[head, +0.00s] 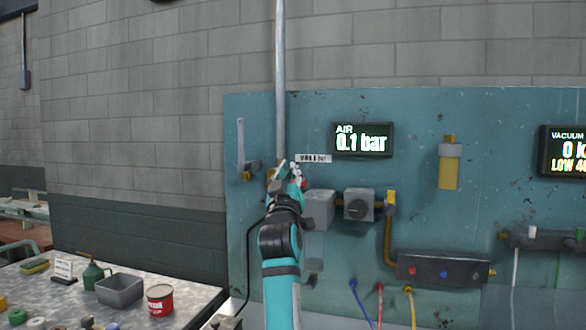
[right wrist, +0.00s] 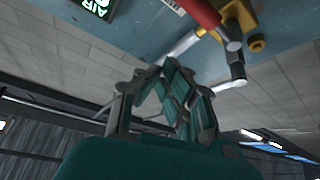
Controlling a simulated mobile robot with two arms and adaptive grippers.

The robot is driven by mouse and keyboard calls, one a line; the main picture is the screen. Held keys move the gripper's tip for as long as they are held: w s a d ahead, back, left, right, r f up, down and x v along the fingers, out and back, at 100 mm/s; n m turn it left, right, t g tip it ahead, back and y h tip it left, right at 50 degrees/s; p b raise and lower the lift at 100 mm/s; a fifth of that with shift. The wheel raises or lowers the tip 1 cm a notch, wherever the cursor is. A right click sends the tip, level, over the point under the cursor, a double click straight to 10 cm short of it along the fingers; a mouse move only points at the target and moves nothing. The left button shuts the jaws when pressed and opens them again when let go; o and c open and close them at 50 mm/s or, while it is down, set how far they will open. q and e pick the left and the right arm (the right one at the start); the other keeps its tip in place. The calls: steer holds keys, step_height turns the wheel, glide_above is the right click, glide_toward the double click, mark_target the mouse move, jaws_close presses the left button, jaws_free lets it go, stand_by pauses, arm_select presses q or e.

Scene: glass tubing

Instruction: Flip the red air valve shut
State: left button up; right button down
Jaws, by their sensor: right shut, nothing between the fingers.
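The red air valve handle (right wrist: 202,12) shows at the top of the right wrist view, next to a yellow brass valve body (right wrist: 236,18) and a grey metal pipe. In the head view only a small bit of red (head: 298,178) shows by my gripper, which hides most of the valve. My right gripper (head: 288,178) is raised in front of the valve on the teal panel. In the right wrist view its fingers (right wrist: 172,78) are shut and empty, with a gap in the picture between them and the red handle. My left gripper is not in view.
The AIR display (head: 362,139) reads 0.1 bar, above a grey box with a black knob (head: 358,205). The teal panel (head: 420,110) carries a vertical pipe (head: 280,80). At lower left, a bench holds a grey bin (head: 120,290) and a red can (head: 160,300).

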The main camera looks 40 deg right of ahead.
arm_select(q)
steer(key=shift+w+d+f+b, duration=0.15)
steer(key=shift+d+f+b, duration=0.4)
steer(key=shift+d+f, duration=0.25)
arm_select(e)
steer(key=v, duration=0.5)
steer(key=shift+w+a+f, duration=0.25)
steer(key=shift+f, duration=0.15)
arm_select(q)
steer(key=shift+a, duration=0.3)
arm_select(e)
steer(key=shift+r, duration=0.1)
